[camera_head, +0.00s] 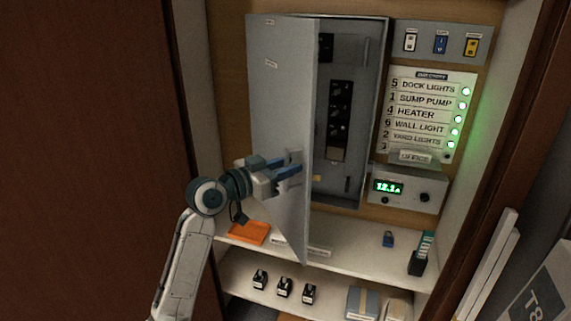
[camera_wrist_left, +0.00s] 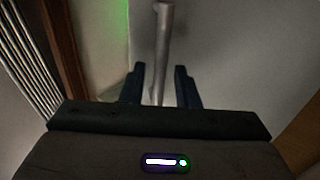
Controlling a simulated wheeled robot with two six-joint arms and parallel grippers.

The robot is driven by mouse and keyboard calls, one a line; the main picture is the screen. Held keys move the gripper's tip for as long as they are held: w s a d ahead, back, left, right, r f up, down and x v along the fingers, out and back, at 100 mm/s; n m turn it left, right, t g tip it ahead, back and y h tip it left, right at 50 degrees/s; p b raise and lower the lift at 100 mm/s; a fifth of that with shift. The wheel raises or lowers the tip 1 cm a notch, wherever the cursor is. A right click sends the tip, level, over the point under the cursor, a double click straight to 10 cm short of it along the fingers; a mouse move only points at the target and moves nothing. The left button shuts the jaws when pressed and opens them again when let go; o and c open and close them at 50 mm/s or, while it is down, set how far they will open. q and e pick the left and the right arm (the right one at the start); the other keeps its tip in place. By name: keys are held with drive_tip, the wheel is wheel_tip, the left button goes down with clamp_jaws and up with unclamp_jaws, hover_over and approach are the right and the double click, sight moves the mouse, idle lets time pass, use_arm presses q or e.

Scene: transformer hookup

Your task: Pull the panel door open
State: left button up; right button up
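The grey panel door (camera_head: 278,100) is hinged on its left side and stands part way open, swung out from the grey panel box (camera_head: 350,110). My left gripper (camera_head: 280,168) is at the door's outer face, by the handle (camera_head: 295,158) near the free edge. In the left wrist view, the gripper (camera_wrist_left: 160,88) has its two dark fingers apart, with a grey bar (camera_wrist_left: 163,50), seemingly the handle, between them. Gaps show on both sides of the bar, so the fingers do not look closed on it. My right gripper is not in view.
Breakers show inside the box. A label board (camera_head: 428,115) and a display unit (camera_head: 408,188) are to its right. A brown wall (camera_head: 90,150) fills the left.

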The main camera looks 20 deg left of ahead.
use_arm(q)
drive_tip(key=c, duration=0.3)
clamp_jaws()
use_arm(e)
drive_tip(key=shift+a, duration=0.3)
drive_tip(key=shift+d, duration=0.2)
use_arm(q)
drive_tip(key=shift+s+a+r, duration=0.1)
drive_tip(key=shift+s+a, duration=0.15)
drive_tip(key=shift+a, duration=0.05)
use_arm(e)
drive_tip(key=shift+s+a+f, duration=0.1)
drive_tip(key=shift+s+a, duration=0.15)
